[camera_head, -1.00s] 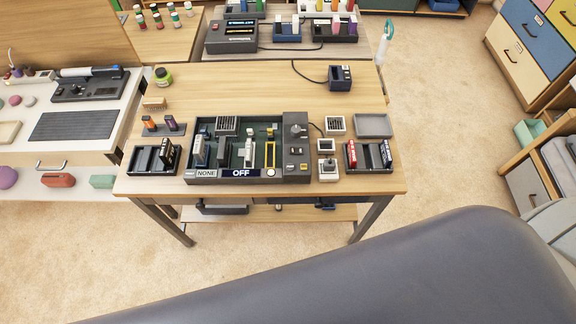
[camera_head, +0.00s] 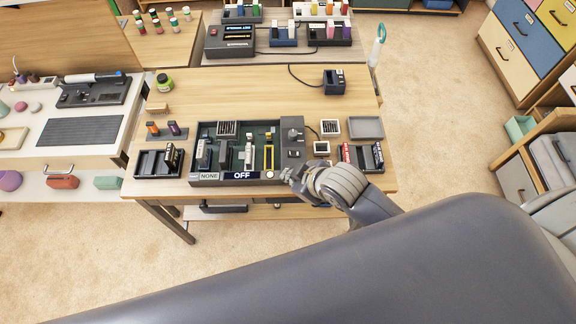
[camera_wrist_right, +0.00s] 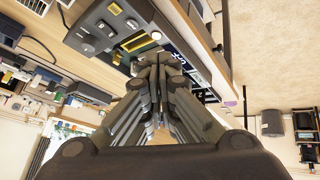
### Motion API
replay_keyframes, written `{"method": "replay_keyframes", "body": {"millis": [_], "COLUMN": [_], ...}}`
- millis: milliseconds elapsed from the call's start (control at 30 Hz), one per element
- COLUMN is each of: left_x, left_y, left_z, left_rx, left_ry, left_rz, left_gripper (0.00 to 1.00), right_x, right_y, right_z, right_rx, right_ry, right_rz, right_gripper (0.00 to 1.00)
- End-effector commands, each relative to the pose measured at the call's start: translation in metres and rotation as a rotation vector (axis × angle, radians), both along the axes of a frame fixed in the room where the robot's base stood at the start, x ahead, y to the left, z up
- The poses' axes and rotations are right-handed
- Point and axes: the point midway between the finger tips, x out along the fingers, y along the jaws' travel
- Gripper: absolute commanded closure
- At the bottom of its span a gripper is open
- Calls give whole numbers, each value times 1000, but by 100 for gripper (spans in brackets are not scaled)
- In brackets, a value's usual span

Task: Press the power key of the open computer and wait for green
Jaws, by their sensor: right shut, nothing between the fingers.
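The open computer (camera_head: 215,180) sits on the wooden table, a dark case with a green board and parts inside. Its front labels read NONE (camera_head: 208,176) and OFF (camera_head: 241,175). The small round pale power key (camera_head: 270,174) is at the front, right of OFF; it also shows in the right wrist view (camera_wrist_right: 156,35). My right gripper (camera_head: 284,173) is shut and empty, just right of the key, by the case's front right corner. In the right wrist view its fingertips (camera_wrist_right: 158,60) are together, pointing toward the case. Whether they touch anything cannot be told. My left gripper is out of view.
A dark knob (camera_head: 293,135) stands on the case's right panel. Small boxes and a right rack (camera_head: 350,166) lie beside it, partly behind my right arm. A left rack (camera_head: 145,168) stands at the other side. The table's back is mostly clear.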

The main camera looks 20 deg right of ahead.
Motion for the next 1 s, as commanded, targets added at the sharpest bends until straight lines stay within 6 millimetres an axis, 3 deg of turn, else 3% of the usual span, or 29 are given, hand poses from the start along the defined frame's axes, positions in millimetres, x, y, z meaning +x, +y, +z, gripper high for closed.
{"method": "replay_keyframes", "body": {"millis": [33,200,400,600,1000], "left_x": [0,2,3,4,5], "left_y": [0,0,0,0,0], "left_z": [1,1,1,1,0], "left_rx": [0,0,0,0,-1], "left_ry": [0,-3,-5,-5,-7], "left_rz": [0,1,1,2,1], "left_gripper": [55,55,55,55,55], "right_x": [16,57,89,99,99], "right_y": [3,6,-7,-14,-14], "right_z": [2,-2,-8,-11,-12], "right_rx": [-27,-99,-167,-190,-190], "right_ry": [-43,-160,-236,-260,-261], "right_rz": [64,243,352,387,387], "right_gripper": [100,100,100,100,100]}}
